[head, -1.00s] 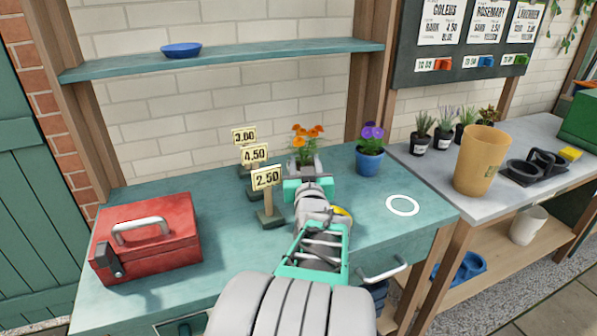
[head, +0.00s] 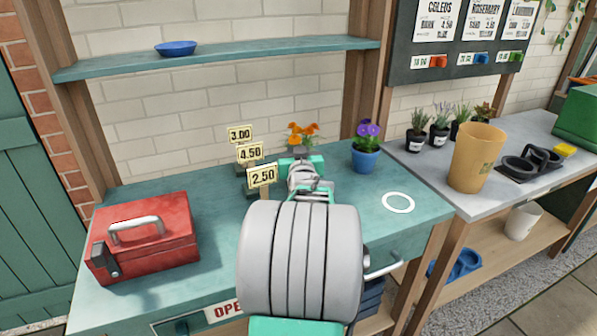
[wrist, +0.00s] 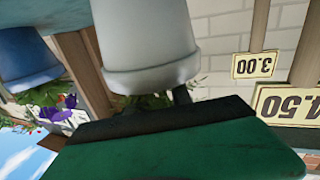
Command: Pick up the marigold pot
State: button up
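The marigold (head: 303,132) shows orange flowers at the back of the teal bench in the head view. My gripper (head: 300,156) is right in front of it and hides most of its pot. In the wrist view, which is upside down, the pale grey-white marigold pot (wrist: 150,45) is close beyond the gripper's green and black body. That body hides most of the plant. The fingers are mostly hidden, so I cannot tell whether they are open or touching the pot.
A blue pot with purple flowers (head: 366,155) stands just right of the marigold. Price signs (head: 261,175) stand close on the left. A red toolbox (head: 145,237) is at the bench's left. A white ring (head: 398,203) marks clear bench on the right. A shelf (head: 230,56) runs above.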

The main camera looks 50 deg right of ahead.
grip_shut()
dwell(0.9)
jog(key=shift+r, duration=0.1)
